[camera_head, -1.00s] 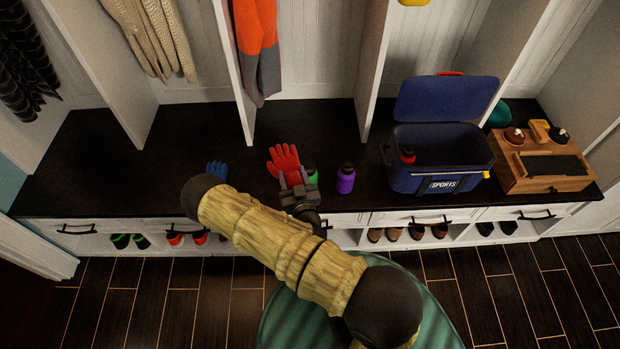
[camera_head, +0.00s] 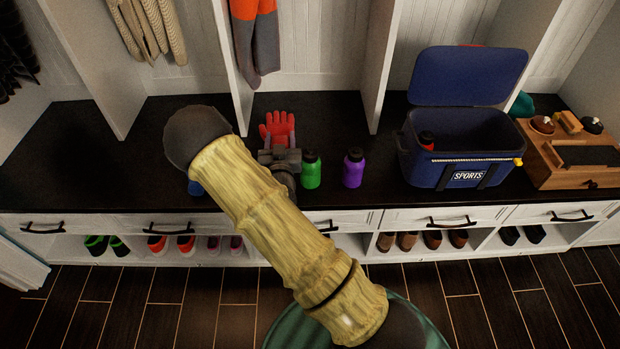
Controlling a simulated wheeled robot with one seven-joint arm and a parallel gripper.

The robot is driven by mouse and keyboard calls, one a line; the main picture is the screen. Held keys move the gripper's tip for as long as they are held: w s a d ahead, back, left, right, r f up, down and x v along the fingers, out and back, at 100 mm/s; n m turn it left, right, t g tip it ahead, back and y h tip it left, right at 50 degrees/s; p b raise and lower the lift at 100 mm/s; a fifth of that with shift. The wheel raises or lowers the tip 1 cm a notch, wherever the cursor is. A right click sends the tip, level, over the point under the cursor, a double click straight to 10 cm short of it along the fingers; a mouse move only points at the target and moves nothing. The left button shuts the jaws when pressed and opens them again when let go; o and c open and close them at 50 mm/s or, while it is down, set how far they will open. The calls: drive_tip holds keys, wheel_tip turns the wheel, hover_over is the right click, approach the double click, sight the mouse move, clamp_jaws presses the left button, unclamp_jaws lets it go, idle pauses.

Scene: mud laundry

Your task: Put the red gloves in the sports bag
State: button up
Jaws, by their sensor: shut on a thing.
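The red gloves (camera_head: 277,126) show at the back of the black bench top, left of the green bottle, with their fingers pointing up toward the wall. My gripper (camera_head: 279,150) is at their lower end and is shut on them. The gripper body hides the cuffs, and I cannot tell whether the gloves touch the bench. The blue sports bag (camera_head: 465,172) stands on the bench to the right, its lid (camera_head: 468,76) raised open.
A green bottle (camera_head: 311,170) and a purple bottle (camera_head: 353,168) stand between my gripper and the bag. A wooden box (camera_head: 580,165) is right of the bag. Upright dividers (camera_head: 385,65) rise from the bench. A blue item is mostly hidden behind my arm.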

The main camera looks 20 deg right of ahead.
drive_tip(key=w+f+b, duration=0.1)
drive_tip(key=b, duration=0.4)
drive_tip(key=shift+w+d+f+h, duration=0.1)
drive_tip(key=shift+w+d+h, duration=0.05)
drive_tip(key=shift+d+h, duration=0.2)
drive_tip(key=shift+w+d+r+b, duration=0.15)
drive_tip(key=shift+d+r+b, duration=0.15)
drive_tip(key=shift+b, duration=0.45)
drive_tip(key=shift+r, duration=0.1)
wheel_tip(320, 180, down, 14)
drive_tip(key=b, duration=0.4)
drive_tip(key=shift+a+r, duration=0.1)
drive_tip(key=shift+r, duration=0.15)
drive_tip(key=shift+f, duration=0.1)
drive_tip(key=shift+f+b, duration=0.7)
drive_tip(key=shift+f, duration=1.45)
drive_tip(key=shift+f, duration=0.2)
